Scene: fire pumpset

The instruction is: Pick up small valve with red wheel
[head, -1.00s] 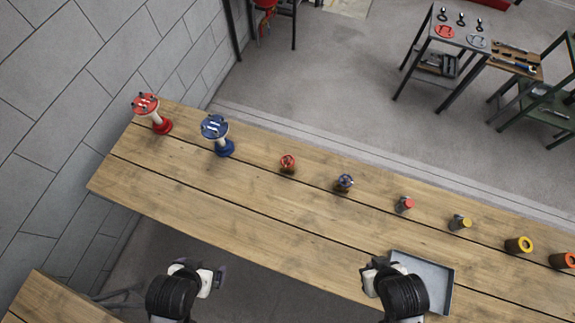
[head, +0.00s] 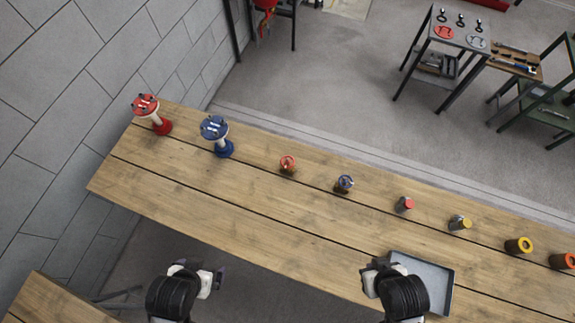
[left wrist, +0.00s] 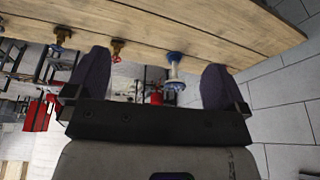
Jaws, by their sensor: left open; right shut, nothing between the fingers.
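The small valve with a red wheel (head: 287,165) stands upright on the wooden table, left of the small valve with a blue wheel (head: 344,184). In the left wrist view, which looks upside down, the red-wheel valve (left wrist: 117,48) appears between the fingers, at a distance. My left gripper (head: 212,279) is open and empty, near the table's front edge and well short of the valve. My right gripper (head: 372,272) is shut and empty beside the grey tray (head: 452,290); its fingertips are hard to make out.
A large red-wheel valve (head: 154,113) and a large blue-wheel valve (head: 216,135) stand at the table's left end. Several small red, yellow and orange parts line the right side. The wooden table (head: 230,205) is clear between the grippers and the row.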

